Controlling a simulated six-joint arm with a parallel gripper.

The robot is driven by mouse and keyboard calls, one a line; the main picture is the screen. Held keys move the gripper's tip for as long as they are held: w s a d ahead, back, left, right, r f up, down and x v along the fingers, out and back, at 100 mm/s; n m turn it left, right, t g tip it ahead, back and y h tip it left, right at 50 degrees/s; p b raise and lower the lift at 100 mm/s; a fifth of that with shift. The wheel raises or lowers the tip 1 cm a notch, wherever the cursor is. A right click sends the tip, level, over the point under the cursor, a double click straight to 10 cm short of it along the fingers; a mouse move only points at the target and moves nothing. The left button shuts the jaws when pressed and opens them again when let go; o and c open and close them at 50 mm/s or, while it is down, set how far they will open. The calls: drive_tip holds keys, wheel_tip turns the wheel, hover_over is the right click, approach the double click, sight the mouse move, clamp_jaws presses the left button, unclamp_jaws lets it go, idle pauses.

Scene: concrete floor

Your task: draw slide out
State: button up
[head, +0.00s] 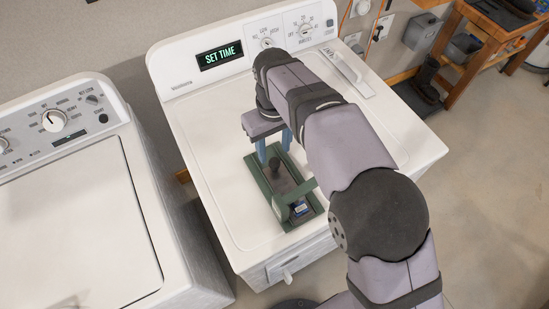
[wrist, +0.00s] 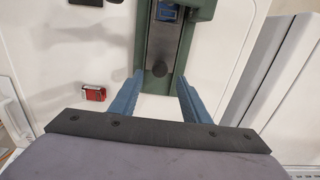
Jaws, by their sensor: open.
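A green slide housing (head: 256,176) lies on the white machine top, with a dark grey slide (head: 286,184) in its channel. A round dark knob (head: 275,164) stands on the slide near the back end; in the wrist view the knob (wrist: 159,69) sits midway between the fingertips. A green bridge crosses the housing near its front end, and a small blue item (head: 300,208) shows beneath it. My gripper (head: 273,157) points down over the back end, its two blue fingers spread on either side of the knob. I cannot tell whether they touch it.
A small red object (wrist: 91,93) lies on the machine top beside the housing in the wrist view. The control panel with its display (head: 220,56) rises behind. A second white machine (head: 75,235) stands to the left across a gap. The top left of the housing is clear.

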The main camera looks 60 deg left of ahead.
sight(274, 161)
drive_tip(key=shift+f+p, duration=1.2)
drive_tip(key=shift+f, duration=2.1)
clamp_jaws()
